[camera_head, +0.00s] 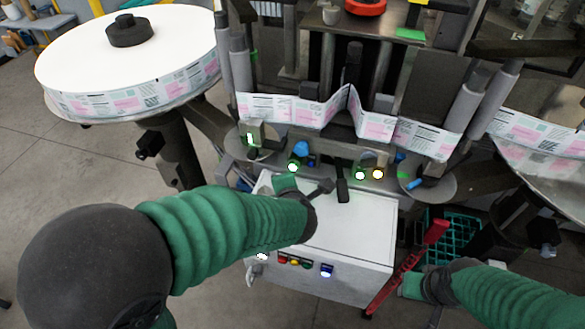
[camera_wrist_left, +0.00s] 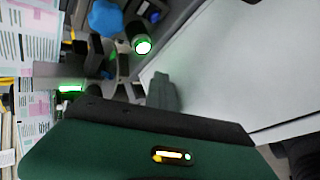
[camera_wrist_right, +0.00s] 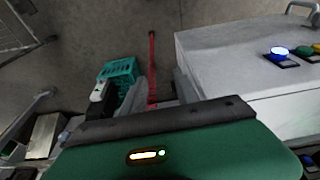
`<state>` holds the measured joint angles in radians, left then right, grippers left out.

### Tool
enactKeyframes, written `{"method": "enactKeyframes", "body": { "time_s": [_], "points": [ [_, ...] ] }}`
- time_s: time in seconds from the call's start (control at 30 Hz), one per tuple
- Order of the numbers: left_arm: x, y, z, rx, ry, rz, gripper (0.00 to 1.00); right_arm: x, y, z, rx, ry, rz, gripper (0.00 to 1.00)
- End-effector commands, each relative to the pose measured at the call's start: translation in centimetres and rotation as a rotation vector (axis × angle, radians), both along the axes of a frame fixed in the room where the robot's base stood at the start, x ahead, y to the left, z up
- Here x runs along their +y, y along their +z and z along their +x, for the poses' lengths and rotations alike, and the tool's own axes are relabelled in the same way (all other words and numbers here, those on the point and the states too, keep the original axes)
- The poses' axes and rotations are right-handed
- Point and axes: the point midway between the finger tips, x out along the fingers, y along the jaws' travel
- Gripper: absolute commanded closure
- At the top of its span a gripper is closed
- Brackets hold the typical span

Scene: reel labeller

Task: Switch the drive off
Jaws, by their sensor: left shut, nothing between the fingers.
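My left gripper (camera_head: 286,182) reaches over the back of the white control box, with its fingers closed together and empty. In the left wrist view its fingers (camera_wrist_left: 162,92) point toward a lit green button (camera_wrist_left: 143,46), with a visible gap between. That button (camera_head: 292,167) sits on the machine front below a blue knob (camera_head: 302,148). Another lit green button (camera_head: 360,175) and a lit amber one (camera_head: 378,174) are further right. My right gripper (camera_head: 412,286) is low at the right beside the box; its fingers are not clear. Which control belongs to the drive cannot be read.
The control box (camera_head: 345,235) carries small red, yellow and green buttons and a lit blue button (camera_head: 326,270). A red bar (camera_head: 405,265) slants beside it, near a teal crate (camera_head: 455,235). A label web (camera_head: 290,112) crosses the machine from the large reel (camera_head: 130,55).

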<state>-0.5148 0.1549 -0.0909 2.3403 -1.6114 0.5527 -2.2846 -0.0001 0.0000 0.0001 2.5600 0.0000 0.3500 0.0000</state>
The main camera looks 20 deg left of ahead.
Motion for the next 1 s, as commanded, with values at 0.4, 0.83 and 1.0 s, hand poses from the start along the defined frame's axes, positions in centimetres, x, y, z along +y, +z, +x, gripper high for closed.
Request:
{"method": "enactKeyframes", "body": {
  "time_s": [0.4, 0.83, 1.0],
  "points": [
    [0.0, 0.2, 2.7, -0.003, 0.002, 0.004, 1.00, 0.0, 0.8, 0.0, 0.000, 0.000, 0.000, 0.64],
    [0.0, 0.3, 2.7, -0.005, 0.001, 0.005, 1.00, 0.0, 0.8, 0.0, 0.000, 0.000, 0.000, 0.64],
    [0.0, 0.3, 2.7, -0.005, 0.001, 0.005, 1.00, 0.0, 0.8, 0.0, 0.000, 0.000, 0.000, 0.64]
  ]
}}
